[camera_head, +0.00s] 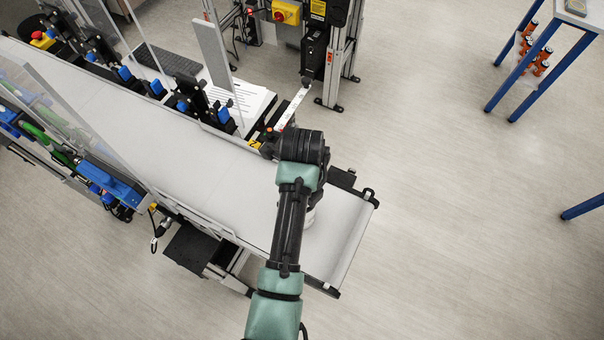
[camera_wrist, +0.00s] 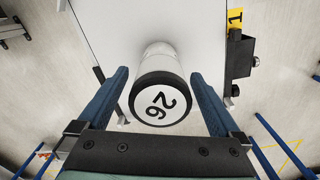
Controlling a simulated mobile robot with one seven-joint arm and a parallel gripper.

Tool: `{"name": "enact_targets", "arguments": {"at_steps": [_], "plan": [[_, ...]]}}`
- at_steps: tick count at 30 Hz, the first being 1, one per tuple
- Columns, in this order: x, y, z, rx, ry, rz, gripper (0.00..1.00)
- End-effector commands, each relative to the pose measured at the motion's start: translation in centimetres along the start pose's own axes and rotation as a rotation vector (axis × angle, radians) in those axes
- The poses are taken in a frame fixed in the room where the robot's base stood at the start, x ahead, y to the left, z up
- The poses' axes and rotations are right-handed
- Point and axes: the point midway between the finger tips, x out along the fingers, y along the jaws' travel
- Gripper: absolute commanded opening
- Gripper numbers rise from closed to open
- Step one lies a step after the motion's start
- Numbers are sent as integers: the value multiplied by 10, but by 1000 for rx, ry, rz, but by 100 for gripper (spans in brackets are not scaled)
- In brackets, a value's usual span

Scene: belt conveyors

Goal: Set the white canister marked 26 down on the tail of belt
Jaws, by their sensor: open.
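The white canister (camera_wrist: 160,102) has a black rim and a lid marked 26, seen from above in the wrist view. It appears to stand upright on the white belt (camera_wrist: 115,30), though its foot is hard to make out. My gripper (camera_wrist: 159,75) is open, with one blue finger on each side of the canister and a visible gap on both sides. In the head view my forearm hides most of the canister; a small pale part (camera_head: 311,215) shows beside it, over the belt's tail (camera_head: 343,240). My fingers are hidden there.
Clear guard panels (camera_head: 85,110) and blue clamps line the belt's left part. A blue-legged rack (camera_head: 530,60) stands far right. The floor (camera_head: 450,220) right of the tail is clear.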

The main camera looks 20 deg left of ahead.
Motion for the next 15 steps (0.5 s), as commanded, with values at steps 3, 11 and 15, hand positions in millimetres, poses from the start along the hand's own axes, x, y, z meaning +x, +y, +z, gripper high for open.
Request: {"name": "enact_targets", "arguments": {"at_steps": [3,11,15], "plan": [[-26,-2,2,0,-6,-8,100],[-84,0,0,-1,1,0,100],[-92,0,0,-1,1,0,100]]}}
